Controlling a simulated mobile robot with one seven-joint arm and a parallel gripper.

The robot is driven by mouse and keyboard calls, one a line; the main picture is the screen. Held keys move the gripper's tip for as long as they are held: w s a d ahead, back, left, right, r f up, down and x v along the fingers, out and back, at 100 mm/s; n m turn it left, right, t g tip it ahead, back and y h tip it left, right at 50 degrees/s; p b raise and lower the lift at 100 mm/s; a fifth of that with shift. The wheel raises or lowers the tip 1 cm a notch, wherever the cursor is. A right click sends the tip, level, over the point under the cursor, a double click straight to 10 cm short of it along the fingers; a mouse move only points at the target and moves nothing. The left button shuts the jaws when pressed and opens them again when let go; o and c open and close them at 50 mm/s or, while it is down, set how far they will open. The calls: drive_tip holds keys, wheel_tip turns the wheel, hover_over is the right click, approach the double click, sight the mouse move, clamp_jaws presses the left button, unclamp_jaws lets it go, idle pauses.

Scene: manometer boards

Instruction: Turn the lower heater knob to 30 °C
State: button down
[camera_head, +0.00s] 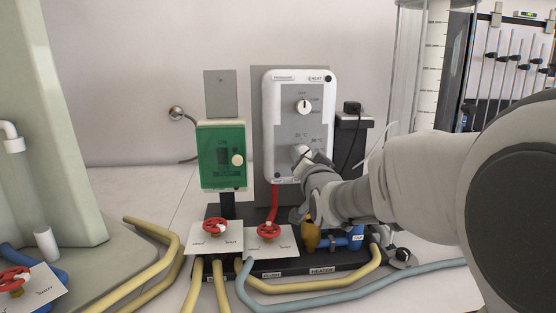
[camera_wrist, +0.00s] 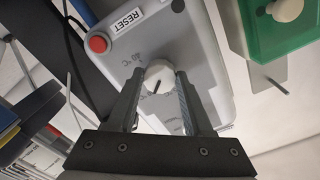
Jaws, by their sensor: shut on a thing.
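The heater (camera_head: 272,110) is a white upright box with a grey front panel. Its lower knob (camera_head: 299,152) is white and sits between temperature marks, partly hidden by my gripper (camera_head: 306,158). In the wrist view the lower knob (camera_wrist: 158,76) has a dark pointer line and stands between the two fingers of my gripper (camera_wrist: 159,82), which are shut on it. Part of a "°C" marking shows beside the knob there; its exact setting is hard to read. The upper heater knob (camera_head: 303,106) is white with a dark vertical pointer and is untouched.
A green box (camera_head: 222,155) with a pale knob stands left of the heater. Red valve wheels (camera_head: 269,231) sit on white plates below, with yellow (camera_head: 335,284) and blue hoses around. A red RESET button (camera_wrist: 98,44) shows in the wrist view. A glass cylinder (camera_head: 428,60) stands right.

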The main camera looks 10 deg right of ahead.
drive_tip(key=shift+c, duration=1.5)
unclamp_jaws()
drive_tip(key=s, duration=1.7)
drive_tip(key=shift+s, duration=0.2)
